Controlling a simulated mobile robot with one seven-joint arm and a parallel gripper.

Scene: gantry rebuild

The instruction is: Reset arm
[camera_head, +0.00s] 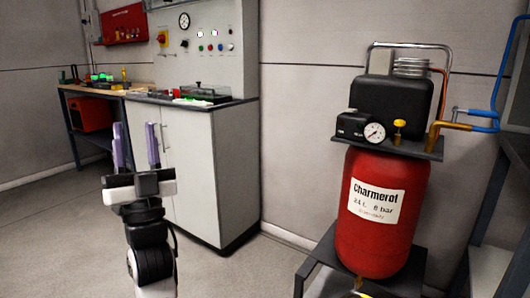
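My gripper (136,147) is at the left of the head view, pointing up, with its two purple fingers spread apart. Nothing shows between the fingers. It stands in front of the white cabinet and the left bench in the picture, and touches neither as far as I can see. My arm rises from the bottom edge below it, with a black wrist joint and white links. The lower part of the arm is out of frame.
A red compressor tank (365,240) on a dark stand (318,262) fills the right. A white cabinet (205,165) with a control panel (208,45) stands behind. A workbench (70,125) is at far left. Grey floor (60,235) at lower left is clear.

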